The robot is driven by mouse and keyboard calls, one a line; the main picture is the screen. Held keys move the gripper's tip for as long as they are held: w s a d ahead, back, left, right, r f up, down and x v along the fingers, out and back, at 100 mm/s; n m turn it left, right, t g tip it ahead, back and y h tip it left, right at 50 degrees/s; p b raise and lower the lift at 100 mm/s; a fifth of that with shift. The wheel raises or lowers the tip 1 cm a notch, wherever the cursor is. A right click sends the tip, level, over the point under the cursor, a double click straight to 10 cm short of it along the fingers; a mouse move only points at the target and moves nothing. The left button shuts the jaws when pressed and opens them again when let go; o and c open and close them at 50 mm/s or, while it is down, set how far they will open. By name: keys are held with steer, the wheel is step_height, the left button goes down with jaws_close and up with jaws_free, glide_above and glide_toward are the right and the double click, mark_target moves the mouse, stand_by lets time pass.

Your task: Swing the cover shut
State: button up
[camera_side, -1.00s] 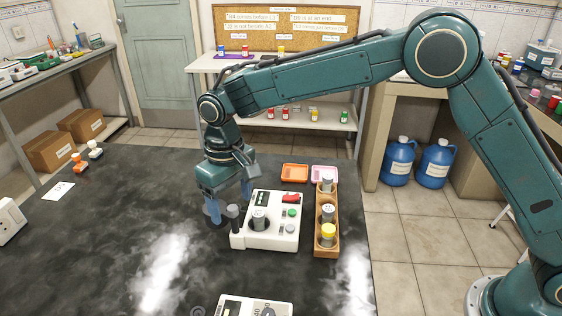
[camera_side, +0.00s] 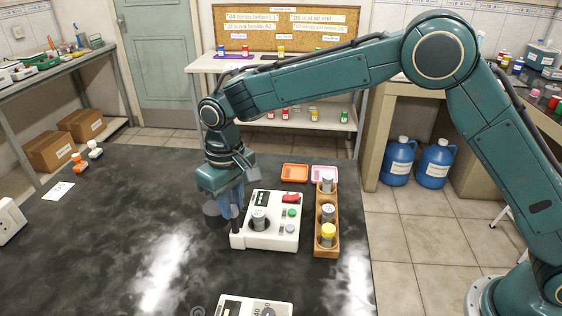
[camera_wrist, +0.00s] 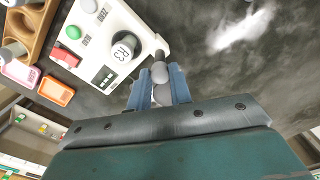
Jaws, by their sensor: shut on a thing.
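The white instrument (camera_side: 272,232) stands on the dark bench, with a grey-topped vial labelled R3 (camera_wrist: 124,46) in its round well. The cover (camera_side: 212,209) shows as a dark grey rounded piece off the instrument's left side, away from the well, so it stands open. A dark post (camera_side: 236,228) rises at the instrument's left edge beside it. My gripper (camera_side: 232,205) points down there, its blue fingers shut on the cover. In the wrist view, grey rounded parts of the cover (camera_wrist: 160,73) show between the fingers; they hide much of the grip.
A wooden rack (camera_side: 319,245) with several vials stands just right of the instrument. Orange (camera_side: 294,173) and pink (camera_side: 324,174) trays lie behind. A second white device (camera_side: 250,306) is at the front edge. The bench left of my gripper is mostly clear.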

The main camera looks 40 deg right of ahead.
steer(key=m, duration=0.7)
steer(key=shift+m, duration=2.5)
steer(key=shift+o, duration=1.1)
steer(key=shift+c, duration=1.1)
